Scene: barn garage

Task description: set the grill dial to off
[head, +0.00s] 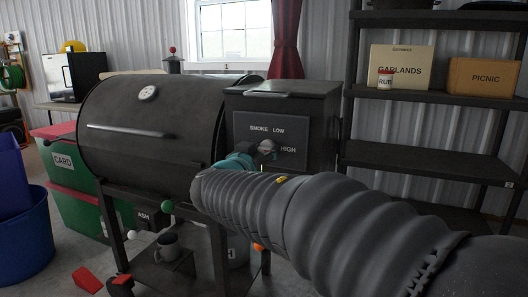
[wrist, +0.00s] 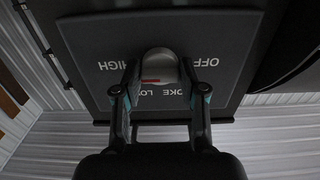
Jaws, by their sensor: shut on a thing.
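The grill dial (wrist: 160,58) is a round pale grey knob on a dark panel, with a red mark on its lower left side in the wrist view. That view shows the panel lettering upside down, with OFF right of the dial, HIGH left, and SMOKE and LOW below. The red mark lies on the LOW and HIGH side; its exact setting is unclear. My gripper (wrist: 158,72) has a finger on each side of the dial and is shut on it. In the head view my gripper (head: 265,151) covers most of the dial and hides OFF.
The dial panel is on the hopper (head: 285,98), right of the black grill barrel (head: 140,125). A dark rack (head: 430,95) with boxes stands at the right. Green bins (head: 75,185) and a blue tub (head: 25,245) are at the left.

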